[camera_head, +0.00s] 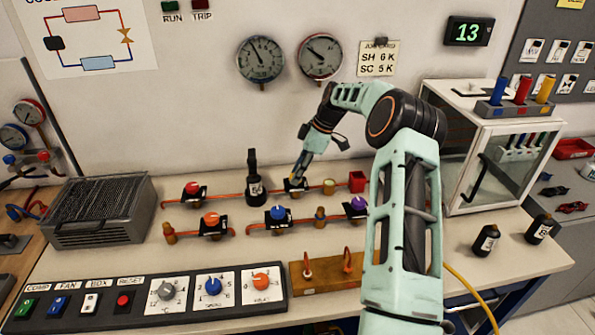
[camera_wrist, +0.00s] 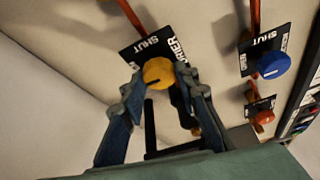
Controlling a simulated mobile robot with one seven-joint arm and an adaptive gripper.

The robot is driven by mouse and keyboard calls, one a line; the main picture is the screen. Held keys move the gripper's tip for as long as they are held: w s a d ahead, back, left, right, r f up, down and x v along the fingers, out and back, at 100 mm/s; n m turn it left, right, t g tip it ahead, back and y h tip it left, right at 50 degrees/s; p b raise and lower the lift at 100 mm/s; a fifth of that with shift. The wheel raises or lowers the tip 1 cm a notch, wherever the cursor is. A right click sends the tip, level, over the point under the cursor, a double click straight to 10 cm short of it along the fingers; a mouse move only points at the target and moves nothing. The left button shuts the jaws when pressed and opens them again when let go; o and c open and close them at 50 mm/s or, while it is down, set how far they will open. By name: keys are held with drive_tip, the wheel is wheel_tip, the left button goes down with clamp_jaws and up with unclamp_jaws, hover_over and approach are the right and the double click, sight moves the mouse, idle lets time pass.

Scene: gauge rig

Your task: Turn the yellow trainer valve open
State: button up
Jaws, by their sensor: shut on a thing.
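The yellow trainer valve knob (camera_wrist: 158,72) sits on a black plate (camera_wrist: 147,46) with white lettering, including the word SHUT. In the wrist view my gripper (camera_wrist: 160,79) has its fingers on either side of the knob and is shut on it. A short dark mark shows on the knob, but I cannot tell its exact setting. In the head view my gripper (camera_head: 301,170) reaches down to this valve in the back row of the bench, and the fingers mostly hide the knob.
A dark bottle (camera_head: 254,180) stands just left of my gripper. A blue valve (camera_head: 278,213), a red valve (camera_head: 193,188), an orange valve (camera_head: 211,219) and a purple valve (camera_head: 356,203) are close by. A glass-fronted cabinet (camera_head: 462,185) stands at right, a control panel (camera_head: 140,298) in front.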

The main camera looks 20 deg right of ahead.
drive_tip(key=shift+n+g, duration=0.3)
drive_tip(key=shift+n, duration=0.3)
drive_tip(key=o, duration=1.1)
drive_tip(key=shift+o, duration=0.2)
drive_tip(key=v, duration=1.2)
